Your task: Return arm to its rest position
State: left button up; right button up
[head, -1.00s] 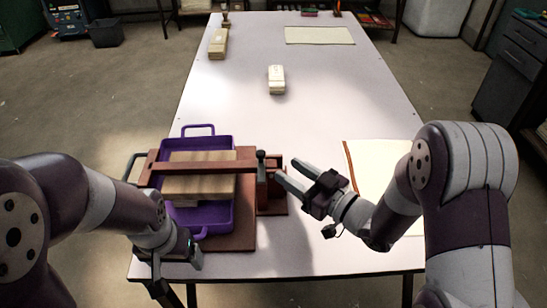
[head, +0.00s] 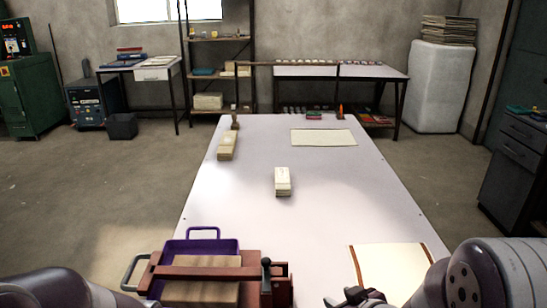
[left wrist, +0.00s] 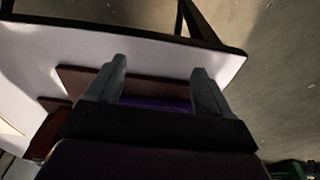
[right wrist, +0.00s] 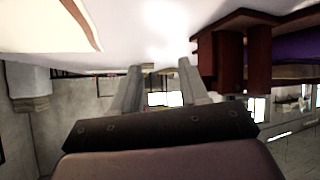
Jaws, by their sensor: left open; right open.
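My right gripper (head: 352,298) is only partly in view at the bottom edge of the head view, between the wooden press and the cream cloth. In the right wrist view its two fingers (right wrist: 160,66) are apart with nothing between them. My left gripper is out of the head view, though a piece of my left arm shows at bottom left. In the left wrist view the left fingers (left wrist: 159,68) are spread and empty, near the table edge and the purple tray (left wrist: 155,103). The same tray (head: 176,246) sits in the press with a tan cloth stack (head: 205,292).
The brown wooden press (head: 275,284) stands at the table's near left. A cream cloth with brown edges (head: 388,270) lies at near right. A white folded stack (head: 283,181) and a tan stack (head: 227,146) are farther off. The middle of the white table (head: 320,215) is clear.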

jog(key=s+d+m+g+h, duration=0.1)
jog(key=s, duration=0.1)
jog(key=s+d+f+m+g+h, duration=0.1)
jog(key=s+d+f+g+h, duration=0.1)
jog(key=s+g, duration=0.1)
jog(key=shift+s+d+m, duration=0.35)
jog(key=shift+m, duration=0.05)
jog(key=s+g, duration=0.1)
jog(key=s, duration=0.1)
jog(key=s+m+g, duration=0.1)
jog(key=s, duration=0.2)
jog(key=s+m+g, duration=0.1)
jog(key=s+g, duration=0.1)
jog(key=shift+s+a+h, duration=0.25)
jog(key=shift+s+h, duration=0.05)
jog(key=shift+h, duration=0.1)
pick_arm(q)
notch_tip(320, 180, up, 21)
jog(key=p, duration=2)
jog(key=shift+f+p, duration=0.15)
jog(key=shift+p, duration=0.15)
pick_arm(e)
notch_tip(320, 180, up, 21)
jog(key=s+g, duration=0.1)
jog(key=s, duration=0.1)
jog(key=shift+a+f, duration=0.2)
